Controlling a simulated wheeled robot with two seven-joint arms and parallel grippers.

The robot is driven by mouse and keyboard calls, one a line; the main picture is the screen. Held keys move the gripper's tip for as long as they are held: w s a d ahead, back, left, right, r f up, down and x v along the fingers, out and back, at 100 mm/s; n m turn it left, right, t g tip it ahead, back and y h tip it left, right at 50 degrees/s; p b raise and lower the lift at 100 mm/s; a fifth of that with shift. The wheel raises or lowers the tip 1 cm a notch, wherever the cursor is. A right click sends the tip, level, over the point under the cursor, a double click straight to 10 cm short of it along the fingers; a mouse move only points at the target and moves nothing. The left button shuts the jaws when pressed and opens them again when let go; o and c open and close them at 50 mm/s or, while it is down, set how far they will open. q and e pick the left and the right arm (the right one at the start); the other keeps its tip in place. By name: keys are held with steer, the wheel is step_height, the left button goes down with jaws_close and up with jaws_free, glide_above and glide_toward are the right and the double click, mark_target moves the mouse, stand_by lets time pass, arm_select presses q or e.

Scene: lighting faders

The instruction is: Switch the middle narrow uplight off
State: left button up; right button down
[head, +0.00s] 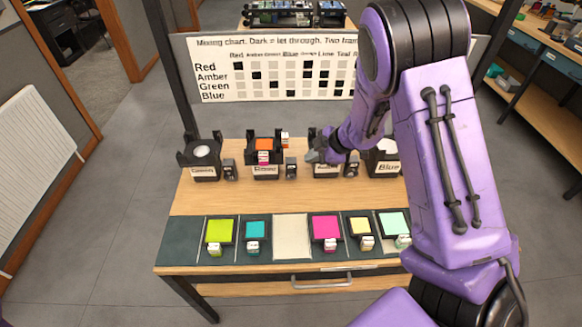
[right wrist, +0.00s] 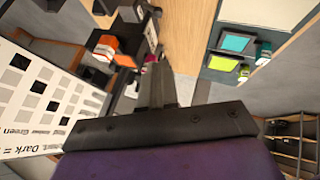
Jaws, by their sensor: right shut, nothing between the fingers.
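A row of black uplights with white name labels stands along the back of the table, among them the far left one (head: 205,162), the one with an orange top (head: 264,158), one partly behind my right gripper, and one labelled Blue (head: 387,160). Narrow black units stand between them: left (head: 230,169), middle (head: 291,168) and right (head: 351,167). I cannot tell from their faces whether they are lit. My right gripper (head: 315,155) is shut and empty, just right of the middle narrow unit. Its fingers show in the right wrist view (right wrist: 157,85). My left gripper is out of view.
Colour filters lie on the dark front strip: lime (head: 220,230), teal (head: 256,230), pink (head: 325,227), yellow (head: 360,226) and mint (head: 394,223). A mixing chart board (head: 270,70) stands behind the table. The bare wood (head: 270,198) between the rows is clear.

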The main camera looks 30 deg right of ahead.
steer(key=s, duration=0.1)
steer(key=p, duration=0.1)
glide_above(292, 174)
steer(key=s+a, duration=0.2)
steer(key=s, duration=0.1)
step_height(292, 174, down, 8)
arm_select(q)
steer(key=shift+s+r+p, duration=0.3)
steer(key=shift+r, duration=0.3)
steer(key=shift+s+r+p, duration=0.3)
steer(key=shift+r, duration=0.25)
arm_select(e)
steer(key=d+f, duration=0.1)
steer(key=w+d+f, duration=0.1)
steer(key=f, duration=0.1)
steer(key=shift+w+f, duration=0.1)
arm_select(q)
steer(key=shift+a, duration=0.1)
